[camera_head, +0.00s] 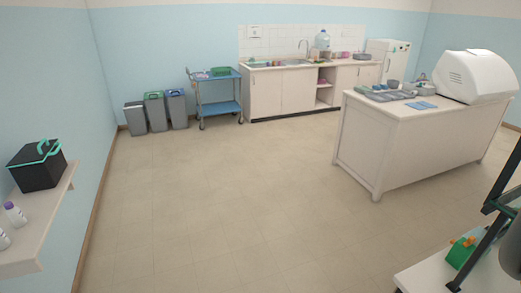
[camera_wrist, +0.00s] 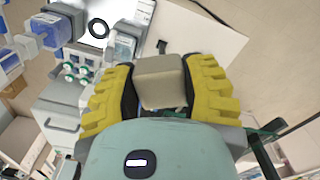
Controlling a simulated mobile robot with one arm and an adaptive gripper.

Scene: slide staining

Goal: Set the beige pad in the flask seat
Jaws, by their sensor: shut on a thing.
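In the wrist view my gripper (camera_wrist: 160,85) has two yellow ribbed fingers shut on a beige block-like pad (camera_wrist: 160,80), one finger on each side of it. The pad is held up above the surfaces below. A pale grey-white surface (camera_wrist: 212,32) shows beneath and beyond it. A black ring (camera_wrist: 98,28) lies on a white spot at the upper left of the pad, apart from it. I cannot tell whether this ring is the flask seat. The head view does not show my gripper or the pad.
In the wrist view, blue-and-clear containers (camera_wrist: 50,33) and a rack with green-ringed round parts (camera_wrist: 80,70) crowd the left. In the head view, a white island (camera_head: 425,135) stands right, a blue trolley (camera_head: 217,92) stands at the back, and the middle floor is clear.

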